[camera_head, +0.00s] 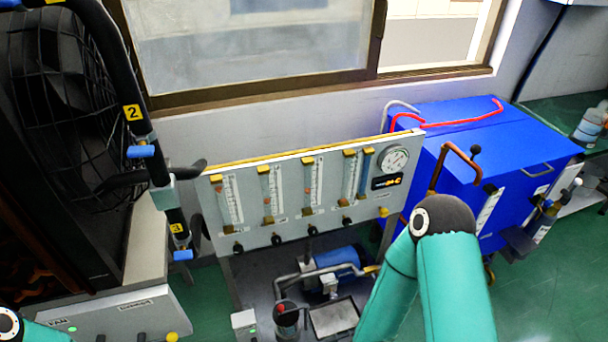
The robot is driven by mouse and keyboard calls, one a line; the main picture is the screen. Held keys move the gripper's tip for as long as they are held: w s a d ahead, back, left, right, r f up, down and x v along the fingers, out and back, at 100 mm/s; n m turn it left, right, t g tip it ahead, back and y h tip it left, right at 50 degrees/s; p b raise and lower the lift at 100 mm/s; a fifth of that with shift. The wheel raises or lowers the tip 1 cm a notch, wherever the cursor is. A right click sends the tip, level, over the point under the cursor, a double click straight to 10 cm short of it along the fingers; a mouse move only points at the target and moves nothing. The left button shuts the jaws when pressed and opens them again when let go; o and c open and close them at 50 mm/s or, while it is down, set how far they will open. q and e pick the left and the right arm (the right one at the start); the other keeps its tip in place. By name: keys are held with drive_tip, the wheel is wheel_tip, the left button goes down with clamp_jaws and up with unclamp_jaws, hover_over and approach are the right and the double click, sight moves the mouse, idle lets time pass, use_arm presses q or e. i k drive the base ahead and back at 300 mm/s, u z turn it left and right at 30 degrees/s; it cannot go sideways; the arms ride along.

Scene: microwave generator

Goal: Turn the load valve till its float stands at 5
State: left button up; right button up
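A grey upright panel (255,217) stands in the middle, with several clear flow tubes and a black valve knob under each. The tubes include a left one (230,200), a second (271,192), a third (313,183) and a right one (352,174). The knobs include a left one (238,247), a second (276,240), a third (312,230) and a right one (347,221). The labels are too small to read, so I cannot tell which is the load valve or where its float stands. My teal right arm is bent in front of the panel's right side. Neither gripper shows.
A round gauge (395,159) sits at the panel's upper right. A blue cabinet (480,150) with red tubing stands to the right. A blue pump (338,262) and pipes lie below the panel. A large black fan (65,100) and a black pipe (120,85) are at left.

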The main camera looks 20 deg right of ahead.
sight(313, 231)
drive_tip(key=u, duration=1.4)
drive_tip(key=i, duration=0.1)
drive_tip(key=z, duration=3.05)
drive_tip(key=k, duration=1)
drive_tip(key=u, duration=2.75)
drive_tip(key=k, duration=0.1)
drive_tip(key=z, duration=1.2)
drive_tip(key=i, duration=1)
drive_tip(key=z, duration=0.05)
